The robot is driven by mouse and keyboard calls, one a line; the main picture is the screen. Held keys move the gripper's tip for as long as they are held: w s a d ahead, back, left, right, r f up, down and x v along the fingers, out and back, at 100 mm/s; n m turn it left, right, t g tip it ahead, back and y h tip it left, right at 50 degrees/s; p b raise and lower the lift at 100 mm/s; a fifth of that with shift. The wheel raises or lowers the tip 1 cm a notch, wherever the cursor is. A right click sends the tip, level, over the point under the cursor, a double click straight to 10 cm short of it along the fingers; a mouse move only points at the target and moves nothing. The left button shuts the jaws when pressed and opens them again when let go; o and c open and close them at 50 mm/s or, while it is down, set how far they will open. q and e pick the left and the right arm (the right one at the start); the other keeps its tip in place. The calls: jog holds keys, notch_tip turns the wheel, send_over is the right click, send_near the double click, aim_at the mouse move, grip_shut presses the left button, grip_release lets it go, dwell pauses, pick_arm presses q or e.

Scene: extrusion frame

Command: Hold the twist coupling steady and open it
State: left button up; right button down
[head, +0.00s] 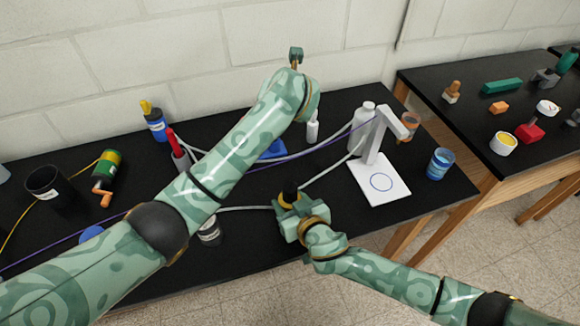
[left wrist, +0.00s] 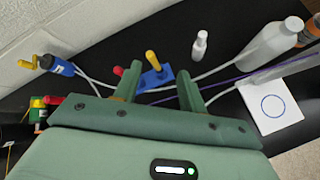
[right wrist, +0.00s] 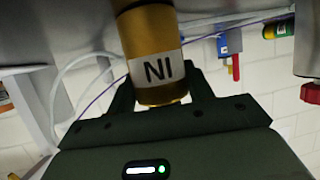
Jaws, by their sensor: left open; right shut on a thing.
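The twist coupling shows in the right wrist view as a brass cylinder (right wrist: 155,45) with a white label that reads IN upside down. My right gripper (head: 289,203) is shut on it, with a finger on each side in the right wrist view. In the head view the gripper mostly hides the coupling. My left gripper (head: 296,56) is raised toward the wall, well apart from the coupling. It is open and empty; in the left wrist view (left wrist: 158,71) a blue base with a yellow handle (left wrist: 154,62) shows beyond its fingers. The coupling is not seen there.
Grey hoses (head: 335,166) and a purple cable cross the black table. A white stand (head: 398,186) with a blue circle, a grey bottle (head: 362,125) and a blue jar (head: 439,164) stand right. A black cup (head: 48,186) and green canister (head: 106,164) are left.

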pick_arm(q)
jog(key=s+f+m+g, duration=0.2)
jog(key=s+f+g, duration=0.3)
jog(key=s, duration=0.2)
jog(key=m+g+h, duration=0.1)
jog(key=m+g, duration=0.2)
jog(key=g, duration=0.2)
send_over(290, 187)
jog(key=shift+w+f, duration=0.2)
jog(key=shift+f, duration=0.45)
jog(key=shift+s, duration=0.25)
jog(key=shift+f+m, duration=0.3)
notch_tip(290, 187, down, 8)
jog(key=shift+r, duration=0.25)
